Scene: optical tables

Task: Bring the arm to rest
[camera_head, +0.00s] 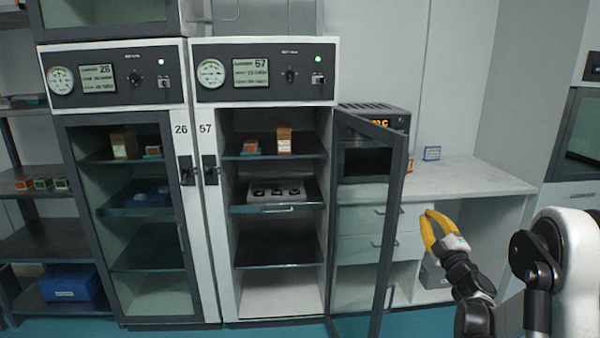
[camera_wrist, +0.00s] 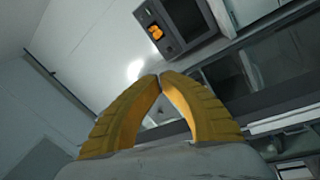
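My gripper (camera_head: 428,213) has two yellow fingers and is held up in the air at the right of the head view, in front of the counter and to the right of the open cabinet door. In the wrist view the fingertips (camera_wrist: 160,76) meet, with an empty gap between the bowed fingers below them. The gripper is shut and holds nothing. My arm is bent, with its dark and white links at the lower right of the head view.
Cabinet 57 (camera_head: 217,260) has its glass door (camera_head: 385,230) swung open, close to my gripper's left. Cabinet 26 (camera_head: 192,240) is shut. A white counter (camera_head: 470,177) stands behind, bearing a dark device with an orange display (camera_head: 378,122). Shelving (camera_head: 30,245) stands at the left.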

